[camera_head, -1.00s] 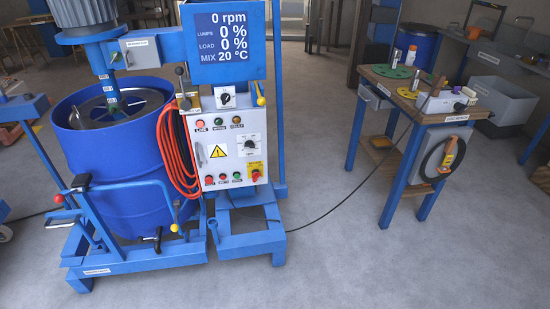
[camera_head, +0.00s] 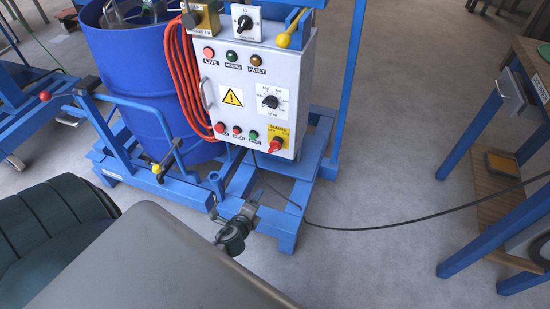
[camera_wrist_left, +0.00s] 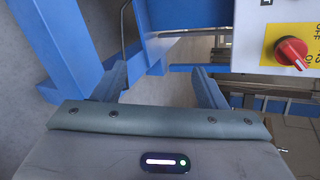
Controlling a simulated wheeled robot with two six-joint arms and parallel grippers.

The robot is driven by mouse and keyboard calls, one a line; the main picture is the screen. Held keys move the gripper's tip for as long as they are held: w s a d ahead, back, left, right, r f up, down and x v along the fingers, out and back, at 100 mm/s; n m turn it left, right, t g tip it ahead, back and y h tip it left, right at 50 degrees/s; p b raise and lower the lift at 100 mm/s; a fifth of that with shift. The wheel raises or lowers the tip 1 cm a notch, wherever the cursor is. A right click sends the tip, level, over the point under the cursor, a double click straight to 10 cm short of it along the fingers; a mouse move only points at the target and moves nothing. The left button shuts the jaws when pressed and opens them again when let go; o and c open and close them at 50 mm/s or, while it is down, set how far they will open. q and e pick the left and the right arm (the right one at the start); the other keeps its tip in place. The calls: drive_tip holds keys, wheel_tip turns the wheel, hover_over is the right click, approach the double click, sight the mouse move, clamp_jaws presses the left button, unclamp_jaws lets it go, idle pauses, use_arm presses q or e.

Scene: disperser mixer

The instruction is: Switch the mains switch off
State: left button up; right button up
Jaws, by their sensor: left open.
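The mains switch is a red rotary knob (camera_head: 276,145) on a yellow plate at the lower right of the grey control panel (camera_head: 228,85). Its handle looks slanted, but I cannot read its position. My left gripper (camera_head: 256,196) is just below the panel in the head view, lower than the knob and slightly left of it. In the left wrist view, my left gripper (camera_wrist_left: 160,74) is open and empty, its two fingers apart. The red knob (camera_wrist_left: 291,52) shows there at the upper right, outside the fingers and not touched. My right gripper is not in view.
Orange hose (camera_head: 190,85) hangs at the panel's left beside the blue drum (camera_head: 135,75). A blue frame foot (camera_head: 288,232) lies below the panel. A black cable (camera_head: 390,225) crosses the floor to a workbench (camera_head: 480,140) at right. Open floor lies between.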

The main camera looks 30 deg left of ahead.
sight(272, 150)
use_arm(q)
drive_tip(key=w+d+r+m+t+b, duration=0.1)
drive_tip(key=w+r+m+t+b, duration=0.15)
drive_tip(key=r, duration=0.45)
drive_tip(key=w+r+m+t+b, duration=0.1)
drive_tip(key=r+m+t, duration=0.25)
drive_tip(key=r, duration=0.45)
drive_tip(key=shift+g+y, duration=0.4)
drive_tip(key=shift+g, duration=0.2)
drive_tip(key=x, duration=0.4)
drive_tip(key=p+x, duration=0.1)
drive_tip(key=x, duration=0.4)
drive_tip(key=shift+w+d+f, duration=0.1)
drive_tip(key=shift+w+d, duration=0.1)
drive_tip(key=shift+w+a, duration=0.15)
drive_tip(key=shift+w, duration=0.4)
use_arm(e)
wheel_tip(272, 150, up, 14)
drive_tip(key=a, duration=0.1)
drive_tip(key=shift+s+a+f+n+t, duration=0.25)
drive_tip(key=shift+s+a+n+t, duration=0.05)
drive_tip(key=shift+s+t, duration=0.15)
use_arm(q)
drive_tip(key=c, duration=1)
drive_tip(key=shift+f, duration=0.1)
